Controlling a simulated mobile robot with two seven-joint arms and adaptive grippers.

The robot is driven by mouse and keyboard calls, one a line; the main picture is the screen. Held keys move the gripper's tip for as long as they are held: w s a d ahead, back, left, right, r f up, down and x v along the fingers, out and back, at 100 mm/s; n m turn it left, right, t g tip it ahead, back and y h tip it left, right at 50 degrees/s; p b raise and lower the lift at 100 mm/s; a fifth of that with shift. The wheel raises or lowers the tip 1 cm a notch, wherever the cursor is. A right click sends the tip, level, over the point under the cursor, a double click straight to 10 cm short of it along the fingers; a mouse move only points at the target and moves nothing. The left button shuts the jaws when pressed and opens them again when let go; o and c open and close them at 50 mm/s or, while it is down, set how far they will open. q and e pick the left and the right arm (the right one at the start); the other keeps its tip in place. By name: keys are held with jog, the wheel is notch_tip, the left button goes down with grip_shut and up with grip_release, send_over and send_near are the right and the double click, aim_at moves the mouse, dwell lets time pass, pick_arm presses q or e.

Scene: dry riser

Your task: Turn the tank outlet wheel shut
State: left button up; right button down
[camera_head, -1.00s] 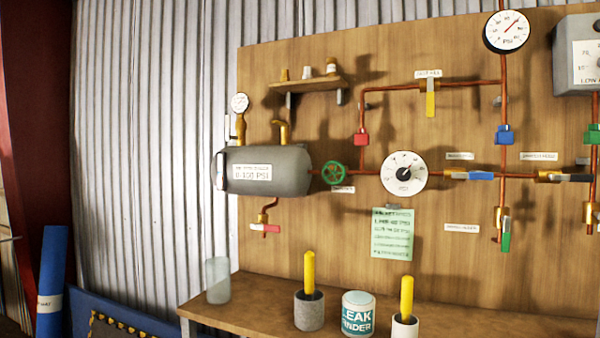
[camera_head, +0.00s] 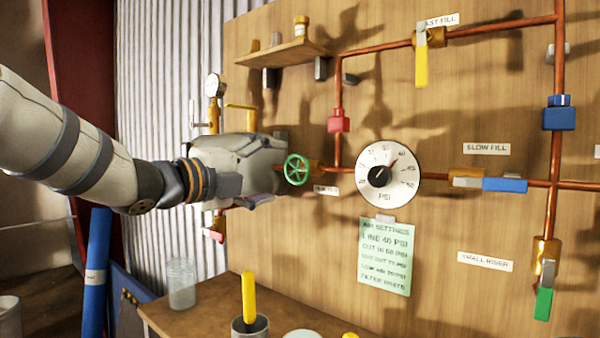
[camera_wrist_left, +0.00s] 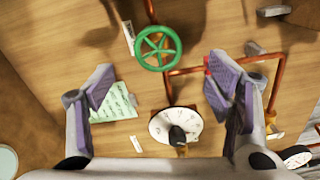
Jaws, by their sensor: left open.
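The green tank outlet wheel (camera_head: 297,169) sits on the copper pipe at the board, to the right of the tank. My left gripper (camera_head: 272,172) reaches in from the left in front of the tank and hides most of it. In the left wrist view the purple-padded fingers of my left gripper (camera_wrist_left: 160,86) are spread wide and empty. The wheel also shows there (camera_wrist_left: 157,48), ahead of the fingertips and between their lines, with no visible contact. My right gripper is in neither view.
A pressure dial (camera_head: 387,174) and a green settings note (camera_head: 385,256) are right of the wheel. A red-handled valve (camera_head: 339,121) is above it. A small shelf (camera_head: 284,53) is higher up. A glass jar (camera_head: 181,283) and a yellow-handled item (camera_head: 248,297) stand on the bench below.

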aim_at(295, 169)
pick_arm(q)
jog(key=x, duration=0.5)
jog(key=f+x, duration=0.1)
jog(key=x, duration=0.1)
jog(key=shift+w+b, duration=0.3)
jog(key=shift+w, duration=0.1)
jog(key=shift+w+d+r, duration=0.25)
jog(key=shift+d, duration=0.1)
jog(key=shift+r, duration=0.15)
jog(key=c, duration=1.2)
